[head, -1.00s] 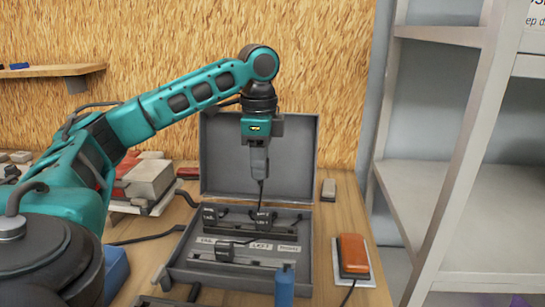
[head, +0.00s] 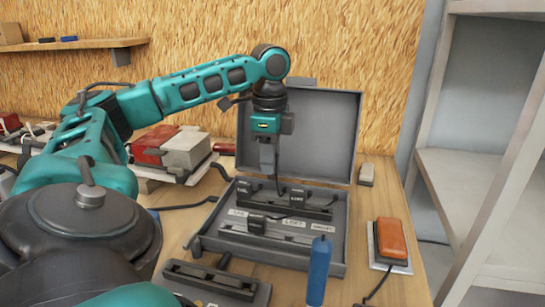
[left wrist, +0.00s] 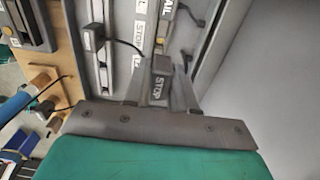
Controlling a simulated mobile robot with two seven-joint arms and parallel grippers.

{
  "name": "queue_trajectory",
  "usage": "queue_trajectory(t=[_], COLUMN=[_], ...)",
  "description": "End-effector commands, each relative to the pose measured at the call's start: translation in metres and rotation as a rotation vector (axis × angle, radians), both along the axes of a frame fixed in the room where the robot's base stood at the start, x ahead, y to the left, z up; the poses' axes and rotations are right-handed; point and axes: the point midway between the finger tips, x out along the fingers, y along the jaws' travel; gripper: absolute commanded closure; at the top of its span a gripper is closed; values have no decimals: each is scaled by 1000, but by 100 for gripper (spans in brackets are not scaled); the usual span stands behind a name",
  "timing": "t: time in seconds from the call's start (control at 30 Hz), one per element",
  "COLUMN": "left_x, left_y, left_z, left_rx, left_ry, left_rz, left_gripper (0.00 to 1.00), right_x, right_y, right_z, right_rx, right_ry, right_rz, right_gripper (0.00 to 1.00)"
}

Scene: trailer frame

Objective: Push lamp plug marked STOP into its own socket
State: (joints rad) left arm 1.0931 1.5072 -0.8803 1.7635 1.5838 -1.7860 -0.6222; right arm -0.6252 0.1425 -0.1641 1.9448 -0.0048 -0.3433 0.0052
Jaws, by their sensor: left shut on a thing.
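My left gripper (head: 268,167) points down over the back left part of the open grey case (head: 337,225). It is shut on a dark plug marked STOP (left wrist: 160,84), which shows between the fingers in the left wrist view. The plug appears held above the case, with a dark cord below it in the head view. A flat label reading STOP (left wrist: 141,33) lies on a light strip in the case in the left wrist view. The strip's labels (head: 293,223) are small in the head view. Which socket opening belongs to it I cannot make out. My right gripper is out of view.
Other dark plugs (head: 298,195) stand on a rack in the case. A corded plug (head: 257,223) sits at the front strip. The case lid (head: 315,135) stands up behind. A blue cylinder (head: 319,270) is in front; an orange-topped block (head: 391,241) lies right.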

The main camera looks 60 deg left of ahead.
Motion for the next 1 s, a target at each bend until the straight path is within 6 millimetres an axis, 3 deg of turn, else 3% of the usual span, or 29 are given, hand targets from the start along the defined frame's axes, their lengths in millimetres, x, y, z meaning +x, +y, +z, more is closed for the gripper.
queue_trajectory(t=[0.53, 1.0], left_x=[0, 0], left_y=[0, 0], left_z=[-34, -36], left_rx=[1, 0], left_ry=[2, 0], left_rz=[-1, 0], left_gripper=[99, 99], right_x=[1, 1], right_y=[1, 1], right_z=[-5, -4], right_rx=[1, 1], right_ry=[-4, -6], right_rz=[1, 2], right_gripper=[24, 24])
